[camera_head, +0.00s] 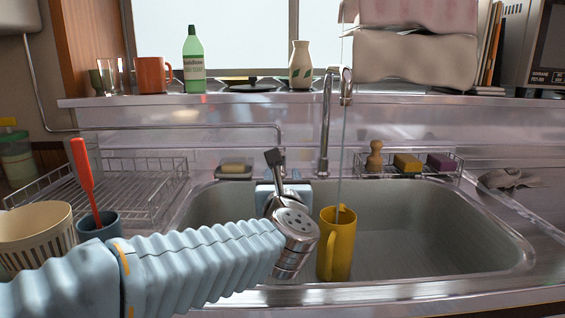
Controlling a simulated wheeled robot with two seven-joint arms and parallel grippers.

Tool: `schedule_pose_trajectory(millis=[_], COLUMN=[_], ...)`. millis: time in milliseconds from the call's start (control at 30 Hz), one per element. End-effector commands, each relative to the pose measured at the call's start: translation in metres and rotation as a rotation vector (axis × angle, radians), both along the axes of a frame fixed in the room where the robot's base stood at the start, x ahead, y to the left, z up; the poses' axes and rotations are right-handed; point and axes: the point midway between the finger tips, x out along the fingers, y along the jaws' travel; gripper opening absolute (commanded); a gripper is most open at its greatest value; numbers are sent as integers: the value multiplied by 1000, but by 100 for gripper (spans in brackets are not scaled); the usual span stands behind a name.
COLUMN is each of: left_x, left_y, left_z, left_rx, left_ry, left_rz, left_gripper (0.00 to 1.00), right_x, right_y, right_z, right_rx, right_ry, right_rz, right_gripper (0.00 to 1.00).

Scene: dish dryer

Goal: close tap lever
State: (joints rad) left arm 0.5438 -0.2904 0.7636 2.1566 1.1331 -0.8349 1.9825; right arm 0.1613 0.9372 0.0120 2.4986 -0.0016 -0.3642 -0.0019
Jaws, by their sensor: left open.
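The tap (327,115) is a tall chrome pipe behind the sink, with its spout (346,88) bent over the basin. A thin stream of water (341,150) falls from the spout toward a yellow mug (338,245) standing upright in the sink. I cannot clearly make out the tap lever; the area left of the tap base is partly covered by my left wrist. My left arm, in a light blue ribbed sleeve, reaches in from the left. My left gripper (274,160) is open, seen from behind, left of the tap base. My right gripper is not in view.
The steel sink (440,235) is otherwise clear. A wire dish rack (125,190), a striped cup (35,235) and a blue cup (100,226) holding a red-handled utensil (82,170) are left. A caddy (405,170) holds a brush and sponges. A green bottle (194,65) stands on the ledge.

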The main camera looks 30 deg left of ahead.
Motion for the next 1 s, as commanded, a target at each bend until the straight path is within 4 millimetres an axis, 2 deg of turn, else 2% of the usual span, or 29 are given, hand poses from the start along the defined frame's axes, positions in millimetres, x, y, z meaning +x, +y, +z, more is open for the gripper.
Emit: schedule_pose_trajectory(millis=[400, 533, 733, 1000], left_x=[77, 96, 109, 110], left_y=[48, 59, 68, 68], left_z=[2, 2, 1, 1], left_rx=[-7, -5, -3, -2], left_ry=[2, 0, -1, -1], left_rz=[1, 0, 1, 1], left_gripper=[45, 45, 45, 45], right_x=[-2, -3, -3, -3], right_y=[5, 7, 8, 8], right_z=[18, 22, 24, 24], right_rx=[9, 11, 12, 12], right_ry=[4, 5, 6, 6], right_rz=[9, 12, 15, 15], right_gripper=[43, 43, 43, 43])
